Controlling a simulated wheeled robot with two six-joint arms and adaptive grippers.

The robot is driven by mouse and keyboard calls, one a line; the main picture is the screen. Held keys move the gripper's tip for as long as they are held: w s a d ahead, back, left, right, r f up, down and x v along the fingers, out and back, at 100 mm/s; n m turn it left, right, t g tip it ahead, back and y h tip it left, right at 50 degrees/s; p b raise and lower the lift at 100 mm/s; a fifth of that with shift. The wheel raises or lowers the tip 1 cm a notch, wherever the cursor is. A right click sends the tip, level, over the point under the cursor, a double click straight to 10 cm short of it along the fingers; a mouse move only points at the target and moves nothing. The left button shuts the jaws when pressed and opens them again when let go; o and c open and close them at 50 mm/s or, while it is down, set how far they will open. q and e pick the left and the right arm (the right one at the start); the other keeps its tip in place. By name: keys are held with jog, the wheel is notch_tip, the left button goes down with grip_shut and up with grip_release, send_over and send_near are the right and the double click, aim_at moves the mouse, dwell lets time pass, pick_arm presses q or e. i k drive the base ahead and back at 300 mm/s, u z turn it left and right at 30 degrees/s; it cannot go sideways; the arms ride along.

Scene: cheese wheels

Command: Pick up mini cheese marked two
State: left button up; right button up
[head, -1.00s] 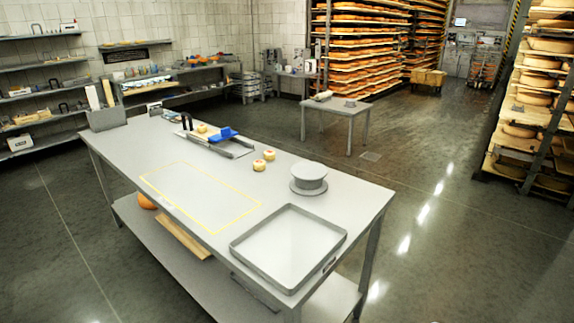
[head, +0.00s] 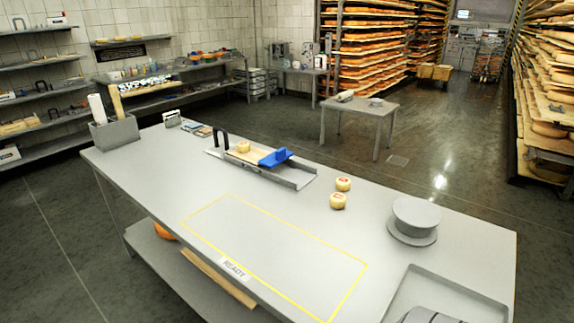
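Two small pale-yellow cheeses stand close together on the grey table (head: 150,170): the farther mini cheese (head: 343,184) and the nearer mini cheese (head: 338,201). Both have reddish marks on top, too small to read. A third mini cheese (head: 243,147) sits on the board of the slicer with the blue block, and no mark can be read on it. A dark grey ribbed part (head: 428,315), seemingly of my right gripper or arm, shows at the bottom edge over the tray, well apart from the cheeses. Its fingertips are not visible. My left gripper is out of view.
A grey round stand (head: 415,217) is right of the cheese pair, with a shallow tray (head: 470,283) at the near right corner. The slicer's blue block (head: 275,157) is to their left. The yellow-outlined area (head: 265,250) marked READY is empty.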

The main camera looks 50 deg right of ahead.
aim_at(338, 200)
jog(key=i, duration=2.85)
jog(key=z, duration=3.7)
